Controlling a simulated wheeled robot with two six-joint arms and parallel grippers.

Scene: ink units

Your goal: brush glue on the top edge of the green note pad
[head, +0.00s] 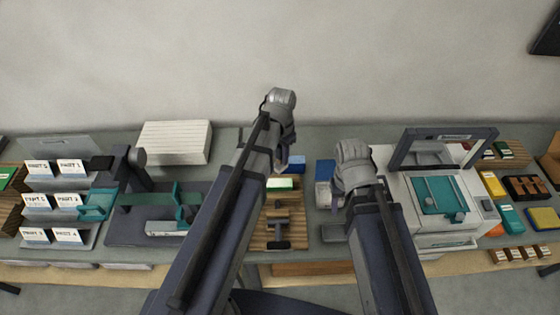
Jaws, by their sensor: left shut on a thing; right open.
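A small pad with a light green top (284,183) lies at the back of a slatted wooden board (263,236) in the middle of the counter. My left gripper (284,128) is above and behind the pad, near the wall side. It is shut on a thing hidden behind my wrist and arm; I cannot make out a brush. My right gripper (351,172) is open, to the right of the board, beside the white machine. Its fingertips are hidden.
A dark T-shaped tool (281,221) lies on the board. Blue-and-white blocks (324,170) stand right of it. A white machine with a raised frame (436,240) fills the right. A teal-and-dark press (185,198), paper stack (174,141) and card rack (57,184) stand left.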

